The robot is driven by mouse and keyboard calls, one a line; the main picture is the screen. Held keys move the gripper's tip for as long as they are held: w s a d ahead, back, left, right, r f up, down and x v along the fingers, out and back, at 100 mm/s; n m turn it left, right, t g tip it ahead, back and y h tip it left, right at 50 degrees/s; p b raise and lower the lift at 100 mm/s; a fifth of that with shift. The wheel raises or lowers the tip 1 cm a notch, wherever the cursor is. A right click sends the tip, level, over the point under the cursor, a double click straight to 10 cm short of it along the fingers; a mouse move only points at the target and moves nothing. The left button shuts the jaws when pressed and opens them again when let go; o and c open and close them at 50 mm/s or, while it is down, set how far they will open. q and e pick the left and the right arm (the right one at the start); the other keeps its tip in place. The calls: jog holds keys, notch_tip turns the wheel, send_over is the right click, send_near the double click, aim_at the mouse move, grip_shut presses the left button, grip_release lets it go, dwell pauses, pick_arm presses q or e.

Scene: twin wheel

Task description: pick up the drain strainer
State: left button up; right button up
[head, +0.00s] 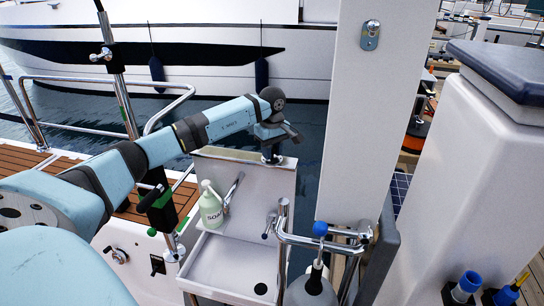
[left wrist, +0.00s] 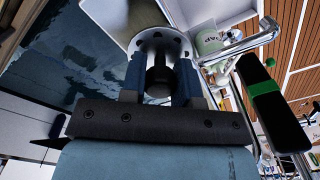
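The drain strainer (left wrist: 146,42) is a round silver disc with holes around its rim and a short knob in its middle. In the head view a little of it (head: 272,159) shows on the top ledge of the white sink unit, under my gripper. My left gripper (head: 272,146) is at that ledge, pointing down. In the left wrist view its two fingers (left wrist: 160,82) stand close on both sides of the knob and appear shut on it. The fingers cover part of the disc. My right gripper is in neither view.
A green soap bottle (head: 211,207) and a chrome tap (head: 234,188) stand beside the sink basin (head: 232,262). A chrome rail (head: 283,245) and a white post (head: 362,110) are to the right. Water lies behind the ledge.

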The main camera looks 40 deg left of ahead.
pick_arm(q)
jog(key=shift+c, duration=0.7)
jog(key=shift+r, duration=0.1)
notch_tip(320, 180, up, 20)
dwell(0.6)
